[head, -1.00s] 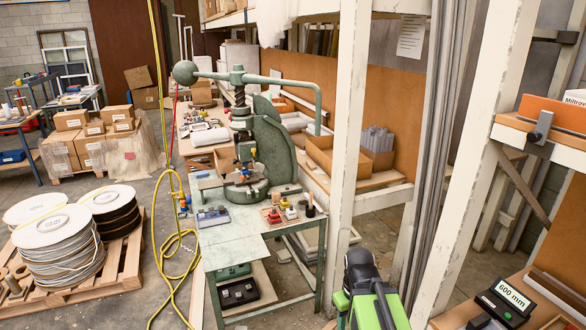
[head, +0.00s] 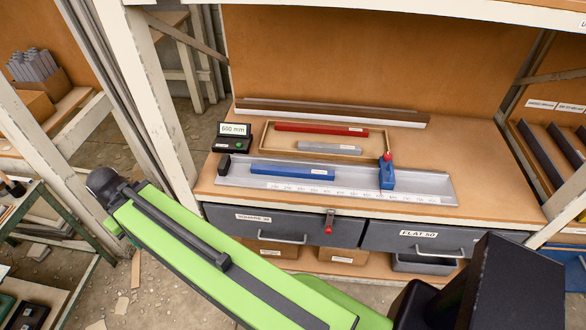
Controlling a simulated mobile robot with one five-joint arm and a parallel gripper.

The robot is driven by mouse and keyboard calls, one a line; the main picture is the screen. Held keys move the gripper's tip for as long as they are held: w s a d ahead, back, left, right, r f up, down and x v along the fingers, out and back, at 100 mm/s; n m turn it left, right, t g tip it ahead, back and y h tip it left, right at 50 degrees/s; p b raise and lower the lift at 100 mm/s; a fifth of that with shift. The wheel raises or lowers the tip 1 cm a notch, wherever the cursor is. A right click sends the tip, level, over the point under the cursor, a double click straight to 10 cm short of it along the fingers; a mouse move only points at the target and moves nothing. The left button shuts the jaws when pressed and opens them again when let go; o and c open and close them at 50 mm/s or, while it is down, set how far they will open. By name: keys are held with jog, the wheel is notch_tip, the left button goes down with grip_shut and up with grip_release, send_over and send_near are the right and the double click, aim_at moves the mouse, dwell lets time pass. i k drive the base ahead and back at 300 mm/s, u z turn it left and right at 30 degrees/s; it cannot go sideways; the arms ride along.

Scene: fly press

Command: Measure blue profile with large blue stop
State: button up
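The blue profile (head: 292,172) lies lengthwise on the grey measuring rail (head: 425,188), apart from the rail's dark left end block (head: 224,164). The large blue stop (head: 387,176), with a red knob on top, stands on the rail to the right of the profile. A clear gap lies between them. The black display (head: 233,137) left of the rail reads 600 mm. My green arm crosses the lower left of the view, but I cannot make out gripper fingers.
A shallow wooden tray (head: 266,148) behind the rail holds a red profile (head: 322,129) and a grey profile (head: 329,148). Grey drawers (head: 284,226) labelled SQUARE 30 and FLAT 50 sit under the bench (head: 482,176). A white post (head: 150,95) stands left of the bench.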

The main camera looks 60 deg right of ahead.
aim_at(387, 178)
jog(key=z, duration=1.35)
jog(key=k, duration=0.8)
jog(key=z, duration=0.25)
jog(key=i, duration=0.95)
